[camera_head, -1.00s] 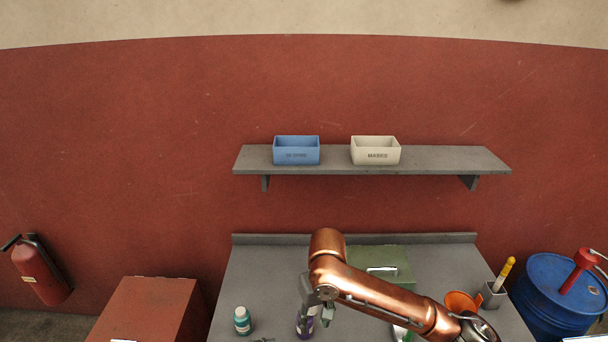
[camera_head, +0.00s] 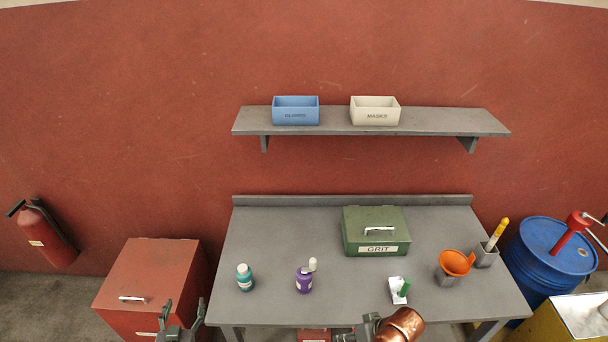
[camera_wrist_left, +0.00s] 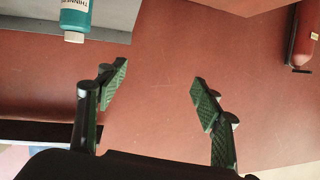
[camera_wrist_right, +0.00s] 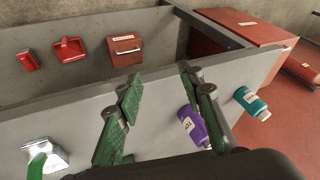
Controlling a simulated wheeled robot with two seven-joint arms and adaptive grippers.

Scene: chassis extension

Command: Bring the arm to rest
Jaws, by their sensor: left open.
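My left gripper (camera_head: 182,315) is open and empty at the bottom left, in front of the red chest; its spread fingers show in the left wrist view (camera_wrist_left: 158,80). My right arm (camera_head: 400,325) is at the table's front edge, its gripper partly cut off by the bottom of the head view. In the right wrist view my right gripper (camera_wrist_right: 160,74) has its fingers apart with nothing between them. A purple bottle (camera_head: 304,281) with a white top and a teal bottle (camera_head: 245,279) stand on the grey table (camera_head: 330,225), apart from both grippers.
A green grit box (camera_head: 376,238), an orange funnel (camera_head: 455,264) and a white item with a green part (camera_head: 399,290) are on the table. The red chest (camera_head: 150,275) stands left, a blue drum (camera_head: 552,250) right. A shelf (camera_head: 335,120) holds two bins.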

